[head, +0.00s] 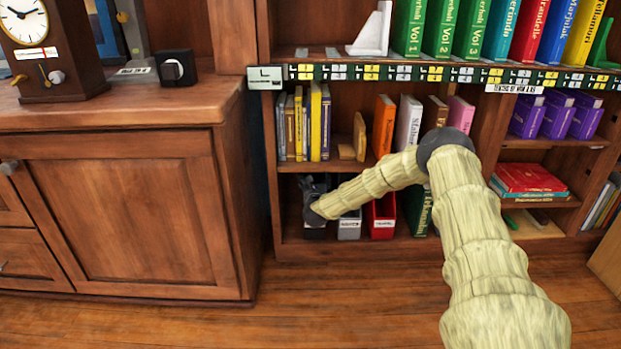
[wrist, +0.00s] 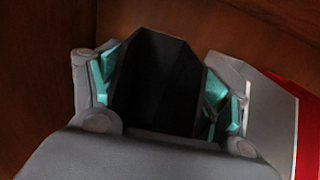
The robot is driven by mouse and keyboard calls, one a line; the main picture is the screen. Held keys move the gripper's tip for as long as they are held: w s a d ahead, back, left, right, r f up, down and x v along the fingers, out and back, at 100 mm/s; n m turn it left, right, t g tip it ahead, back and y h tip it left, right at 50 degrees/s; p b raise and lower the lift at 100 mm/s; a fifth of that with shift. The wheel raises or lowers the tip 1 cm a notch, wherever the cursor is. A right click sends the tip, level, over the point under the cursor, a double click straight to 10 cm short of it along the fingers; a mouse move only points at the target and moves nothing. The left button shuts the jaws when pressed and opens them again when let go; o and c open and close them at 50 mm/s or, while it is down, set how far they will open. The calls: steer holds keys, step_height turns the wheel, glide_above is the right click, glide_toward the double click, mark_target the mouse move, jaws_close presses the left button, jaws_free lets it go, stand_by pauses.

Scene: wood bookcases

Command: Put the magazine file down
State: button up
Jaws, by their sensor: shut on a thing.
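The black magazine file (wrist: 155,85) is upright between the two fingers of my gripper (wrist: 158,92) in the wrist view. The teal finger pads press on its left and right sides. In the head view my gripper (head: 313,190) reaches into the bottom compartment of the bookcase, and the lower part of the black file (head: 315,232) shows below it. The file stands at the left of a grey magazine file (head: 349,229) and a red magazine file (head: 382,217). Its base looks level with theirs, but I cannot tell whether it touches the shelf.
The grey file also shows close to the right finger in the wrist view (wrist: 272,115). Green books (head: 421,212) stand right of the red file. A shelf of books (head: 315,122) is just above my gripper. A wooden cabinet (head: 130,210) stands at the left.

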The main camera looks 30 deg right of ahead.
steer(key=shift+s+d, duration=0.15)
steer(key=shift+d, duration=0.15)
steer(key=shift+f, duration=0.1)
steer(key=o, duration=1.8)
steer(key=shift+c, duration=0.2)
steer(key=shift+a, duration=0.1)
